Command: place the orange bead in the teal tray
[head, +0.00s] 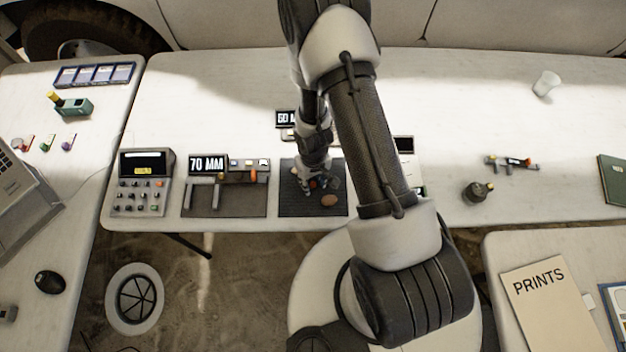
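My gripper (311,184) points down over a dark mat (288,208) in the middle of the long table. Small items lie at its fingertips, including a reddish-brown oval piece (329,200) and a bluish bit. A tiny orange spot shows by the fingers, but I cannot tell whether it is the orange bead. The fingers are too small and partly covered to show whether they are open or shut. No teal tray is plain to see; a small teal holder (75,107) with a yellow-topped item stands on the left table.
A grey button panel (144,184) and a "70 MM" display (208,164) with a stand stand left of the mat. My arm hides the table right of it. A dark round pot (475,192) and a white cup (546,84) stand farther right. The back left of the table is clear.

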